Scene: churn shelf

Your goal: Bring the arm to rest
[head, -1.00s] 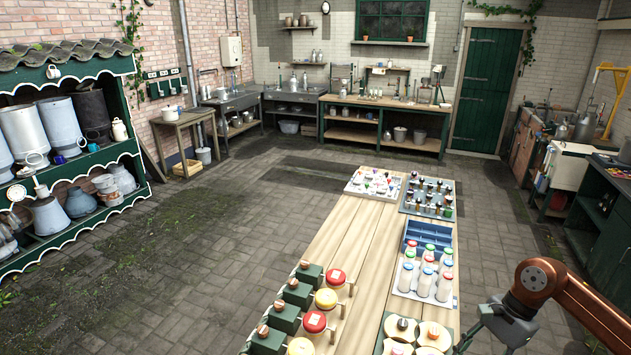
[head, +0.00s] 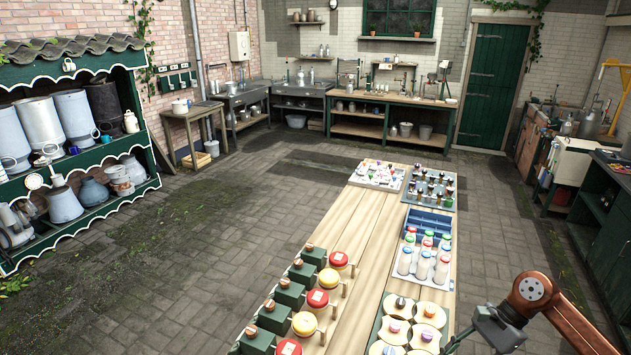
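My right arm comes in from the lower right in the head view, with a copper-coloured joint and a grey gripper body (head: 492,330) beside the right edge of the wooden table (head: 345,245). The fingertips are cut off or hidden, so I cannot tell whether this gripper is open or shut. It is apart from the milk bottles and is close to the tray of round cream-coloured pieces (head: 424,335). My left gripper is not in view.
Several green blocks with red and yellow discs (head: 317,298) line the table's left side. White bottles (head: 422,266), a blue divided box (head: 430,220) and trays of small bottles (head: 432,187) stand along its right. A green shelf with churns (head: 70,125) is at left. Open floor lies between.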

